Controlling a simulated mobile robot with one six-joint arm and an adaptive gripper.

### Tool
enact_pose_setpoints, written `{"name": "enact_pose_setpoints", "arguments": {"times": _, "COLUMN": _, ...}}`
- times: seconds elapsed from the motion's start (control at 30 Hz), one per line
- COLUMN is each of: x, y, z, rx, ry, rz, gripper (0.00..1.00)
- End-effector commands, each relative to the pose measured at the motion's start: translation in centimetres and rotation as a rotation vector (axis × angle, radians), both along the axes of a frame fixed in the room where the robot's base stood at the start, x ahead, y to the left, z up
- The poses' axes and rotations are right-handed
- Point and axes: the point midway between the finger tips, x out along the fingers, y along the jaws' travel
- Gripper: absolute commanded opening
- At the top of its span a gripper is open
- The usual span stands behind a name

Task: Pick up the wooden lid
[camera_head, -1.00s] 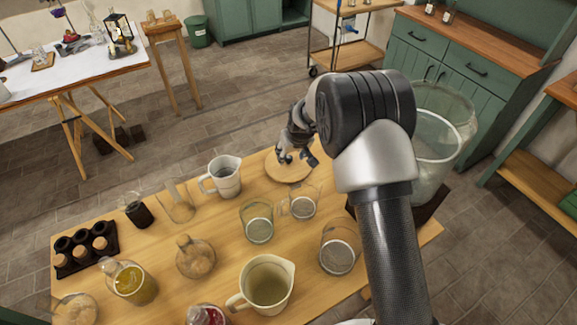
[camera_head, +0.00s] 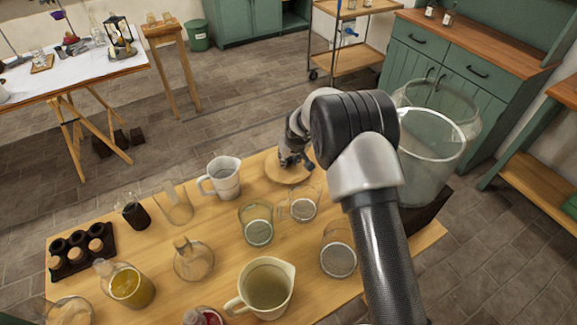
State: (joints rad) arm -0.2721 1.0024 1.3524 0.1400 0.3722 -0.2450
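The wooden lid (camera_head: 283,174) is a round, flat, light-brown disc lying near the far edge of the wooden table (camera_head: 215,275). My gripper (camera_head: 296,163) is over the lid, pointing down, with its fingertips at or just above the lid's surface. The fingers are small, dark and partly hidden by the wrist, so I cannot tell whether they touch the lid or how far apart they are. My arm covers the area to the right of the lid.
A jug (camera_head: 224,180) stands left of the lid. Glass beakers (camera_head: 304,205) (camera_head: 257,226) stand close in front of it. A large glass vessel (camera_head: 436,150) is right of my arm. More jugs, flasks and a dark rack (camera_head: 82,250) fill the near and left table.

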Motion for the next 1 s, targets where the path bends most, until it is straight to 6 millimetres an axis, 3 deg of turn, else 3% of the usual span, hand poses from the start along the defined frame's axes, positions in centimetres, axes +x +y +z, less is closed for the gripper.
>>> {"name": "enact_pose_setpoints", "arguments": {"times": 0.33, "x": 0.0, "y": 0.0, "z": 0.0, "rx": 0.0, "ry": 0.0, "rz": 0.0, "gripper": 0.0}}
{"name": "enact_pose_setpoints", "arguments": {"times": 0.67, "x": 0.1, "y": 0.0, "z": 0.5, "rx": 0.001, "ry": -0.002, "rz": 0.0, "gripper": 0.0}}
{"name": "enact_pose_setpoints", "arguments": {"times": 0.83, "x": 0.1, "y": 0.0, "z": 3.2, "rx": 0.001, "ry": -0.005, "rz": 0.001, "gripper": 0.0}}
{"name": "enact_pose_setpoints", "arguments": {"times": 1.0, "x": 0.1, "y": 0.0, "z": 8.0, "rx": 0.002, "ry": -0.005, "rz": 0.001, "gripper": 0.0}}
